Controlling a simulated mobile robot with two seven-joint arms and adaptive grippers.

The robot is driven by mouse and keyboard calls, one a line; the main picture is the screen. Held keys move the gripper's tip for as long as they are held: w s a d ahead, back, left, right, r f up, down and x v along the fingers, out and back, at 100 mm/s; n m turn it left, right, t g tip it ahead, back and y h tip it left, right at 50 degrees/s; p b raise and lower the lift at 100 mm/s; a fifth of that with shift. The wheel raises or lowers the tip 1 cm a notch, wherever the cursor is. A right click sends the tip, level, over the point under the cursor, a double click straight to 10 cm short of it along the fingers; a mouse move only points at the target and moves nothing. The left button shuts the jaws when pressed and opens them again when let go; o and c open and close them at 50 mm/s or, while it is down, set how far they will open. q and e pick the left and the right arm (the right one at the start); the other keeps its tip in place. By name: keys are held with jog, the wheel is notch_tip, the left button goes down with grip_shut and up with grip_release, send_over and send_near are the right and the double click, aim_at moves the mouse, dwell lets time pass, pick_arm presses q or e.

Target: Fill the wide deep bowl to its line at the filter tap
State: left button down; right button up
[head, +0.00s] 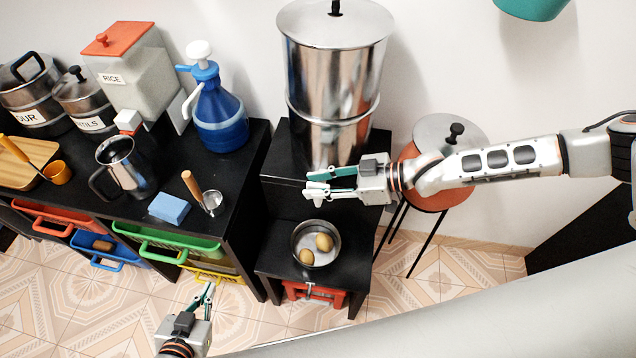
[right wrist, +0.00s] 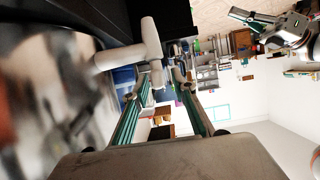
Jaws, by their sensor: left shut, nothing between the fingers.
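The steel filter cylinder (head: 333,90) stands on a black stand, with its pale tap (head: 317,192) low on its front. The tap also shows in the right wrist view (right wrist: 150,45), its lower end at the gap between the fingertips. My right gripper (head: 322,182) is open at the tap; I cannot tell if it touches. A round metal bowl (head: 300,232) stands on the low black step below the tap, holding two brown round items (head: 324,242). I cannot make out a fill line. My left gripper (head: 207,292) is shut and empty, left of the step.
The black counter at left holds a blue pump jug (head: 220,115), a rice box (head: 140,75), a steel mug (head: 125,165), a blue sponge (head: 169,208) and a ladle (head: 211,200). A lidded pot (head: 425,180) on a thin-legged stand is at right, behind my right arm.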

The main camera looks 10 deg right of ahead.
grip_shut()
jog(key=shift+w+r+p, duration=0.15)
jog(key=shift+r+p, duration=0.1)
jog(key=shift+p, duration=0.25)
jog(key=shift+r+n+g+y+p, duration=0.1)
jog(key=shift+n+g+y+p, duration=0.2)
jog(key=shift+n+g+p, duration=1)
jog(key=shift+p, duration=0.1)
jog(key=shift+f+n+g, duration=0.2)
jog(key=shift+n+g, duration=0.1)
jog(key=shift+g, duration=0.2)
jog(key=shift+f+n+g+y+b, duration=0.1)
jog(key=shift+n+g+y+b, duration=0.25)
jog(key=shift+n+g, duration=0.4)
